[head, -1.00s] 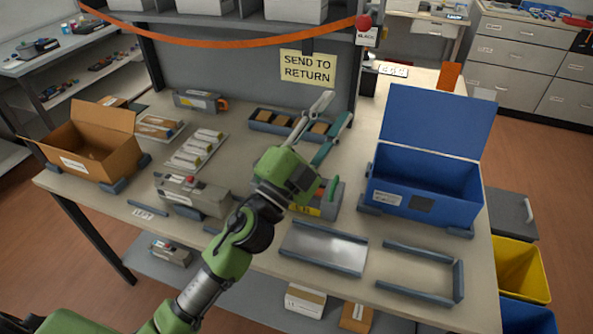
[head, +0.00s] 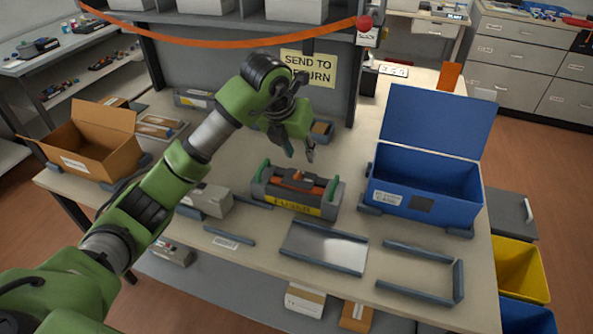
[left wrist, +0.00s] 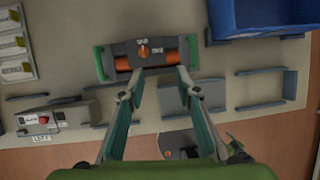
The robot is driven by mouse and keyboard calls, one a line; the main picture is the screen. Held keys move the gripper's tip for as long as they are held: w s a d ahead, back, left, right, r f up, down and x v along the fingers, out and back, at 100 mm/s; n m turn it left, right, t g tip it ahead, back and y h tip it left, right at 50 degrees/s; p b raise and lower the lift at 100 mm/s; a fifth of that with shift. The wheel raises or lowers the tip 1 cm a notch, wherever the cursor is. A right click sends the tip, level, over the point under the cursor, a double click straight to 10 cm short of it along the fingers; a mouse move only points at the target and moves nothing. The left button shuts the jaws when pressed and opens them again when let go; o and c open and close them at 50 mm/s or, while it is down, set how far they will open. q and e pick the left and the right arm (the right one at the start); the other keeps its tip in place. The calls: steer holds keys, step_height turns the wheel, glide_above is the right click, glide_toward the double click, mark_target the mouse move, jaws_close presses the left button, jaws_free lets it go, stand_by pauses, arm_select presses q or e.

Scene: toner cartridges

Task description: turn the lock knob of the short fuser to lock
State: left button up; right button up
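The short fuser (head: 296,206) is a dark grey unit with a yellow "FUSER" label and a green handle at each end. It stands on the table, left of the blue box. In the left wrist view it lies ahead of my fingers (left wrist: 118,62). Its orange lock knob (left wrist: 143,51) sits on top near the middle, between two orange bars. My left gripper (head: 297,150) is above and behind the fuser in the head view, pointing down. Its fingers are spread with nothing between them in the left wrist view (left wrist: 155,86). My right gripper is not in view.
An open blue box (head: 420,196) stands right of the fuser. A metal tray (head: 325,247) and an empty bracket frame (head: 418,248) lie in front. A grey unit with a red button (left wrist: 78,116) stands to the left. A cardboard box (head: 97,165) is at the far left.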

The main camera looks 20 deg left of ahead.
mark_target(297, 174)
arm_select(q)
steer(key=shift+n+y, duration=0.3)
steer(key=shift+y, duration=0.2)
steer(key=p+x, duration=0.1)
steer(key=x, duration=0.2)
steer(key=a+p+x, duration=0.1)
steer(key=x, duration=0.3)
steer(key=a+p+x, duration=0.1)
steer(key=x, duration=0.3)
steer(key=shift+w+a+f, duration=0.15)
steer(key=shift+a+f, duration=0.05)
steer(key=shift+x, duration=0.85)
jaws_close()
